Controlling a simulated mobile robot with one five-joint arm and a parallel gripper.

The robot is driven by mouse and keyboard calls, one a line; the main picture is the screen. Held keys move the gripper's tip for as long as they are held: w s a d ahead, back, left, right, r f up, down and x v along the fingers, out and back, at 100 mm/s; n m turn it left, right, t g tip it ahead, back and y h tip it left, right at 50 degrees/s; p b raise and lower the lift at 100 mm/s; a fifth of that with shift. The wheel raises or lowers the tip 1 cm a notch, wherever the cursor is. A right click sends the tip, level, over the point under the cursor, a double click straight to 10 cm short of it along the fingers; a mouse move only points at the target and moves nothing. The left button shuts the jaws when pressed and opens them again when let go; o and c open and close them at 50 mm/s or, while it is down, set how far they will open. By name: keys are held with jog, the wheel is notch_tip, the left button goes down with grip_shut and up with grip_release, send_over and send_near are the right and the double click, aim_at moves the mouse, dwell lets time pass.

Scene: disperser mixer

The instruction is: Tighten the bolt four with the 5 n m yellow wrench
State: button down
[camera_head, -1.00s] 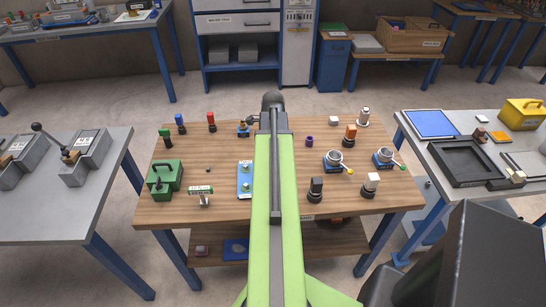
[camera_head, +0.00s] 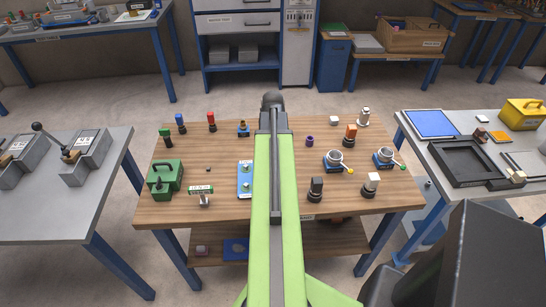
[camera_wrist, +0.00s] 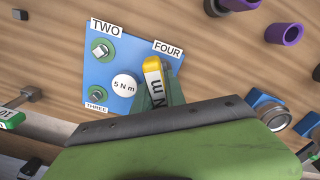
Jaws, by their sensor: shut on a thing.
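In the wrist view, the yellow wrench (camera_wrist: 153,65) stands at the label FOUR on the blue plate (camera_wrist: 103,30). My gripper (camera_wrist: 165,98) is shut on it, and dark "N m" lettering shows on its side. The wrench covers bolt four, so I cannot tell whether it is seated on the bolt. Bolts two (camera_wrist: 101,48) and three (camera_wrist: 97,94) show in green rings. A white disc marked 5 N m (camera_wrist: 124,86) is on the plate. In the head view, my arm hides the gripper and part of the blue plate (camera_head: 243,181).
A green case (camera_head: 163,178) and a small signed stand (camera_head: 204,199) are left of the plate. Right of my arm are a black-topped block (camera_head: 315,190) and round holders (camera_head: 333,160). Colored pieces (camera_head: 211,121) stand along the table's back.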

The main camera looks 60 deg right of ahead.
jog(key=shift+s, duration=0.1)
jog(key=m, duration=0.5)
jog(key=shift+a+m, duration=0.1)
jog(key=shift+m, duration=0.3)
jog(key=c, duration=1.3)
grip_release()
jog(key=shift+f, duration=0.1)
notch_tip(320, 180, up, 5)
jog(key=p, duration=0.4)
jog(key=shift+f+p, duration=0.1)
jog(key=shift+p, duration=0.25)
jog(key=shift+f, duration=0.1)
